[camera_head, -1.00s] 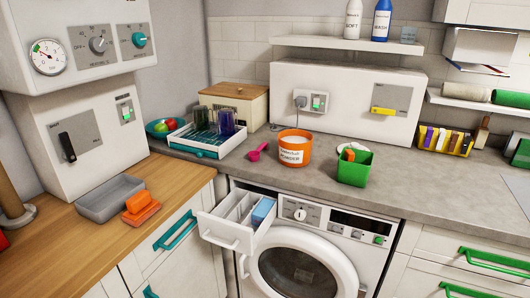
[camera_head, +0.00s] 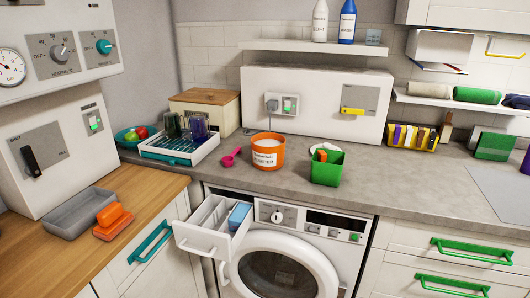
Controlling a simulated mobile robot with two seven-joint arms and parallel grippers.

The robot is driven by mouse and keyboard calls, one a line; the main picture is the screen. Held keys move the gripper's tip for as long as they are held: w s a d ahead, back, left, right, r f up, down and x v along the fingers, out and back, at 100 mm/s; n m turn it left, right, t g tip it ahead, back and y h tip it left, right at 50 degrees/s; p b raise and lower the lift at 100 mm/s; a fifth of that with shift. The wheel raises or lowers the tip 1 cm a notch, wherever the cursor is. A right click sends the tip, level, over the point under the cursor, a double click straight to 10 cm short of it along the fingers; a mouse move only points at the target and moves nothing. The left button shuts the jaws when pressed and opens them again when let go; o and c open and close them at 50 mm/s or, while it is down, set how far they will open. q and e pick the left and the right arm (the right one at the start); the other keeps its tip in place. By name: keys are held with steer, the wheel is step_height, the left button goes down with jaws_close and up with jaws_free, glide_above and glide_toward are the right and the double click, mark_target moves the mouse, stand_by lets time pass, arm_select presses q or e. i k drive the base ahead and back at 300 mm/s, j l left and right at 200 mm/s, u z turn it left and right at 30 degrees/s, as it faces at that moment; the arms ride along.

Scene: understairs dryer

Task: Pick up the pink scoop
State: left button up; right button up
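The pink scoop (camera_head: 230,158) lies on the grey counter (camera_head: 385,176), between the white drying rack (camera_head: 181,147) on its left and the orange tub (camera_head: 267,151) of white powder on its right. It is apart from both. Neither of my grippers shows in the head view.
The detergent drawer (camera_head: 212,228) of the washing machine (camera_head: 285,268) stands pulled out below the scoop, with a blue box (camera_head: 238,214) in it. A green bin (camera_head: 328,168) stands right of the tub. The counter's front strip by the scoop is clear.

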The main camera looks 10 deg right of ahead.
mark_target(227, 161)
steer(key=i, duration=0.2)
steer(key=i+j+z, duration=0.1)
steer(key=z, duration=0.25)
steer(key=i+j+z, duration=0.1)
steer(key=i+z, duration=0.25)
steer(key=k, duration=0.1)
